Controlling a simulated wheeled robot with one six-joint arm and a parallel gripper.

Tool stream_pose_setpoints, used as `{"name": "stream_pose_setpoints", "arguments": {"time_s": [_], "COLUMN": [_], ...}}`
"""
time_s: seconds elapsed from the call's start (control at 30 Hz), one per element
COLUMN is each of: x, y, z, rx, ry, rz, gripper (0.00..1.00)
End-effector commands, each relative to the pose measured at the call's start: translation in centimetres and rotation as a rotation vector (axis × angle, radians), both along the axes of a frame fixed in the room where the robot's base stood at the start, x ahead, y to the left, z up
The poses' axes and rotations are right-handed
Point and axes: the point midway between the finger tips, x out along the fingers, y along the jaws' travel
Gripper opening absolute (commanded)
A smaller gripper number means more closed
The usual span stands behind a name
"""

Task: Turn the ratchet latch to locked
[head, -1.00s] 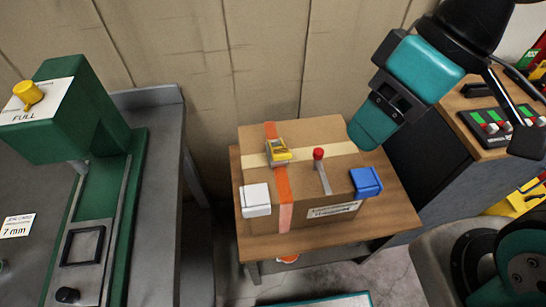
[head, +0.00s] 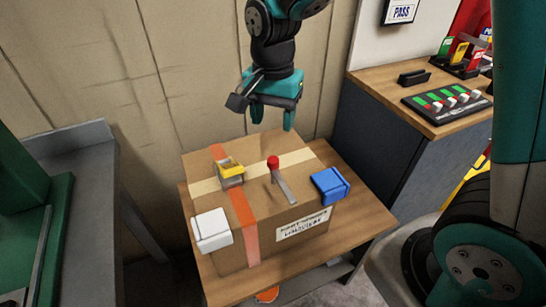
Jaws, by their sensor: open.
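A cardboard box (head: 262,232) stands on a small wooden table. An orange strap (head: 243,210) runs over it, and a grey ratchet latch with a yellow handle (head: 230,171) sits on the strap near the top's back left. A grey lever with a red knob (head: 273,163) leans up from the box top, right of the strap. My gripper (head: 273,117) points down with its two teal fingers apart and empty. It appears above the back of the box, up and right of the ratchet latch, touching nothing that I can see.
A white block (head: 211,230) and a blue block (head: 330,185) sit at the box's front left and right edges. A wooden counter (head: 420,122) with a switch panel (head: 448,101) stands right. A grey bench (head: 70,140) with a green machine stands left.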

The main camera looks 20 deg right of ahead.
Motion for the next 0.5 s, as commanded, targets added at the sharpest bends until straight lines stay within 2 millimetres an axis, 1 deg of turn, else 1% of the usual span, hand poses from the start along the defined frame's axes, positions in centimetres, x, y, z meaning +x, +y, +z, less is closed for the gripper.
{"name": "stream_pose_setpoints", "arguments": {"time_s": [0.03,0.2,0.4,0.5], "x": [-0.1,-0.1,-0.1,-0.1], "y": [0.0,0.0,0.0,0.0], "z": [-1.4,-5.3,-8.9,-10.0], "rx": [-0.002,-0.001,0.0,0.0], "ry": [0.006,0.007,0.004,0.003], "rz": [0.001,0.001,0.002,0.002], "gripper": [0.55,0.55,0.55,0.55]}}
